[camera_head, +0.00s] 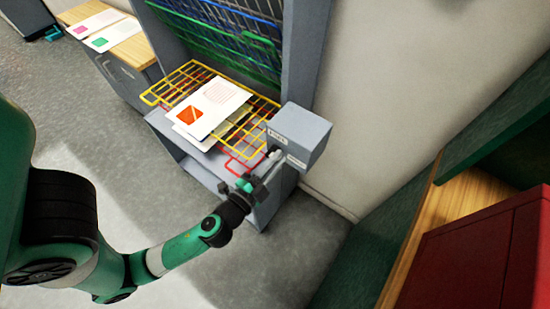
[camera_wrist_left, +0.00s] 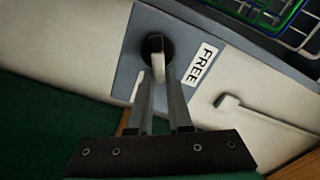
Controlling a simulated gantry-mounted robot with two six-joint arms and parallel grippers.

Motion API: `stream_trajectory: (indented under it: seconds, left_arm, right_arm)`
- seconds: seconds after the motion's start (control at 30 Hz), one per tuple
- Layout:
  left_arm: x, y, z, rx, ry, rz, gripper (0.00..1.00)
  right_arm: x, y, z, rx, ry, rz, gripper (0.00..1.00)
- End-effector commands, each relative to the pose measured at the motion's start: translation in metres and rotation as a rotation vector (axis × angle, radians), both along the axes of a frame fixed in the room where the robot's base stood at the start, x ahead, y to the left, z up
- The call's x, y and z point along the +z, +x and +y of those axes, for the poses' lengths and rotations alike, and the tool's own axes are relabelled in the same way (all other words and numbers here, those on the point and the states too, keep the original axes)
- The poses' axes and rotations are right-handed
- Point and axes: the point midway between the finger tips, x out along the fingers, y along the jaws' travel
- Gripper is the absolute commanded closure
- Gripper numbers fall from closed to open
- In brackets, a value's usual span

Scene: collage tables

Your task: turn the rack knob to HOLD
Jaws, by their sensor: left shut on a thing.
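The rack knob (camera_wrist_left: 155,44) is a black round dial with a pale bar across its front, on the grey box (camera_head: 307,128) at the rack's right side. A white label reading FREE (camera_wrist_left: 203,64) lies just right of the knob in the left wrist view. In the head view two small labels show on the box, too small to read surely. My left gripper (camera_head: 268,162) is at the box face, its fingers (camera_wrist_left: 159,84) shut on the knob's pale bar. The fingers hide part of the bar. My right gripper is out of view.
The grey rack holds a yellow wire shelf (camera_head: 180,82) with printed sheets (camera_head: 212,106); a red shelf (camera_head: 236,160) sits below, blue and green ones above. A wooden-topped cabinet (camera_head: 132,50) stands left. A red cabinet (camera_head: 480,255) is at right. Grey floor is open between.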

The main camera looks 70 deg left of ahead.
Motion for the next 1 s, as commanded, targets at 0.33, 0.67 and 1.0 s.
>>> stream_trajectory:
  seconds: [0.33, 0.67, 1.0]
  left_arm:
    - [-0.012, -0.001, 0.000, 0.009, 0.241, 0.172, 1.00]
    - [-0.016, -0.001, 0.000, 0.010, 0.377, 0.260, 1.00]
    - [-0.017, -0.001, 0.000, 0.010, 0.412, 0.281, 1.00]
  right_arm:
    - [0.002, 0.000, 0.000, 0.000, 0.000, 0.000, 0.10]
    - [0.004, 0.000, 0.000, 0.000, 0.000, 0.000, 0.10]
    - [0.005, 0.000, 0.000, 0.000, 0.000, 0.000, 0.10]
